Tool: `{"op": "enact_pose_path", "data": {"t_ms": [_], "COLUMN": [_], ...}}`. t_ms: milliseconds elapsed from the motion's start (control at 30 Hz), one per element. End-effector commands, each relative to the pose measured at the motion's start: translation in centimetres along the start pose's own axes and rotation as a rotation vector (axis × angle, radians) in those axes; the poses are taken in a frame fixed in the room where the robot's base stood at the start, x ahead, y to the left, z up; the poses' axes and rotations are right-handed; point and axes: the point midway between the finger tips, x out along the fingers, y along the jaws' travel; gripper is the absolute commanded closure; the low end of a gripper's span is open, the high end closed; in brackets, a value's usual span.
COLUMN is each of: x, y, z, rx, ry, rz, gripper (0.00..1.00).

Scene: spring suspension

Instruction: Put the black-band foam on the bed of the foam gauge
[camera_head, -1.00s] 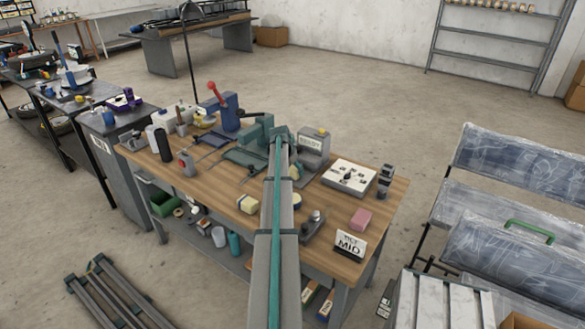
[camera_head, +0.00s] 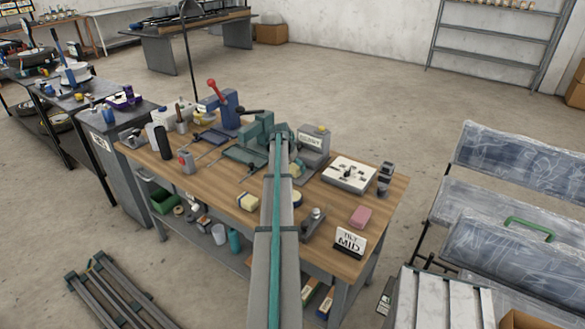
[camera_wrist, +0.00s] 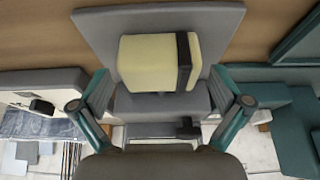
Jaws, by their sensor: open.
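The black-band foam (camera_wrist: 148,64) is a cream block with a black strip near its right end in the wrist view. It appears to rest on the flat grey bed (camera_wrist: 100,28) of the foam gauge. My gripper (camera_wrist: 160,82) is open, with one finger on each side of the foam and a visible gap at both sides. In the head view the grey gauge (camera_head: 314,146) stands near the back of the bench, and a small cream piece shows beside my arm in front of it. My arm hides much of that area, including my fingertips.
Another cream block (camera_head: 248,201) and a pink block (camera_head: 360,217) lie on the wooden bench (camera_head: 222,184). A white tilt sign (camera_head: 350,241) stands at the front right. A white board (camera_head: 349,173) lies right of the gauge. A blue press (camera_head: 224,106) stands at the back left.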

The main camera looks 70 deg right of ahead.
Motion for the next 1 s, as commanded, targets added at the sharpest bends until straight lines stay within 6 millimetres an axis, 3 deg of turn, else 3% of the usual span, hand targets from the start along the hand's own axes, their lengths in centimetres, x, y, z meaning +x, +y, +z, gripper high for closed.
{"op": "enact_pose_path", "data": {"t_ms": [600,800,1000], "x": [-10.2,-11.6,-11.8], "y": [0.0,0.0,0.0], "z": [0.1,0.1,0.1], "rx": [-0.001,0.0,-0.001], "ry": [0.001,0.0,0.0], "rz": [-0.001,0.0,0.0], "gripper": [0.0,0.0,0.0]}}
